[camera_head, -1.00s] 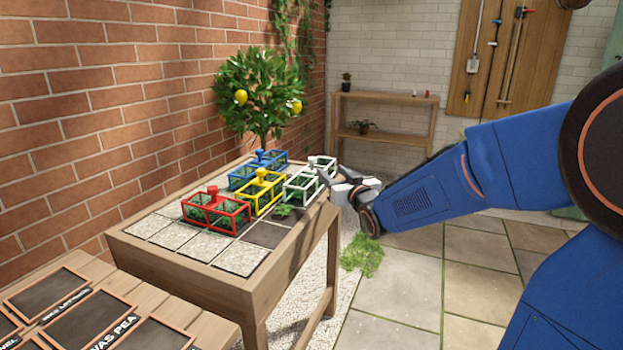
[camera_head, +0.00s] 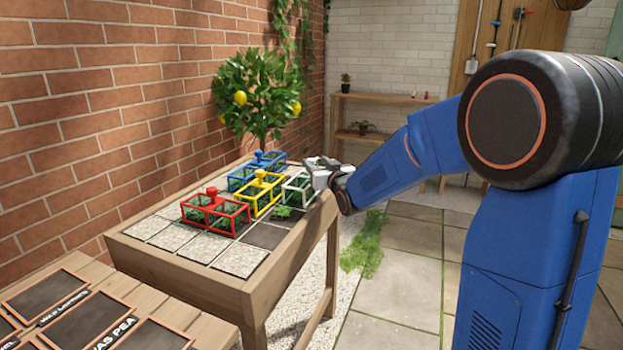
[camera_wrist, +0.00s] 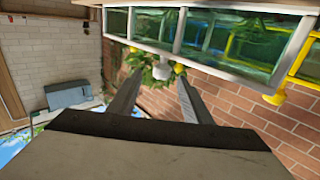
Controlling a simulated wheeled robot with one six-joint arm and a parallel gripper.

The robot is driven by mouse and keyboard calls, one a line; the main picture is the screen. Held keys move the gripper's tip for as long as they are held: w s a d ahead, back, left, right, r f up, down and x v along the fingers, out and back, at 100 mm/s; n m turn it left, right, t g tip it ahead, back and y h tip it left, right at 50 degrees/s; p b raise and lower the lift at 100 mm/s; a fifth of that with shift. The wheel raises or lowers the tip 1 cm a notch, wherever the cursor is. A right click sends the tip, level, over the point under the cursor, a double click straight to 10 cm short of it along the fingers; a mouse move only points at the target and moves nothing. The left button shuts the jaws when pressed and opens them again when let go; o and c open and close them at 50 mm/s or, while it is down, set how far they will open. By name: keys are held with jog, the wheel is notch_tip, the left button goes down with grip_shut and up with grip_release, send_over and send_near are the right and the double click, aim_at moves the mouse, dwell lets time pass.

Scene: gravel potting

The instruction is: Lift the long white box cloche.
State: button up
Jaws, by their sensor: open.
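The white box cloche (camera_head: 297,188) stands at the right side of the potting table, with green leaves under its clear panes. My gripper (camera_head: 318,168) is at its far right end and hides part of it, including its knob. In the wrist view, which is upside down, the white frame of the cloche (camera_wrist: 225,72) crosses the top. Its white knob (camera_wrist: 163,71) appears between the two open fingers of my gripper (camera_wrist: 158,80). I cannot tell whether a finger touches it.
A yellow cloche (camera_head: 262,193) stands close to its left, with a blue cloche (camera_head: 250,178) behind and a red cloche (camera_head: 214,213) in front. A lemon tree (camera_head: 256,95) rises behind the table (camera_head: 290,262). Paved floor (camera_head: 400,290) lies to the right.

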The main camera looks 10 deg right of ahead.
aim_at(313, 162)
jog(key=w, duration=0.2)
jog(key=w+a, duration=0.1)
jog(key=w, duration=0.1)
jog(key=shift+w+f, duration=0.1)
jog(key=shift+f, duration=0.2)
jog(key=shift+c, duration=0.3)
grip_shut()
jog(key=shift+r, duration=0.1)
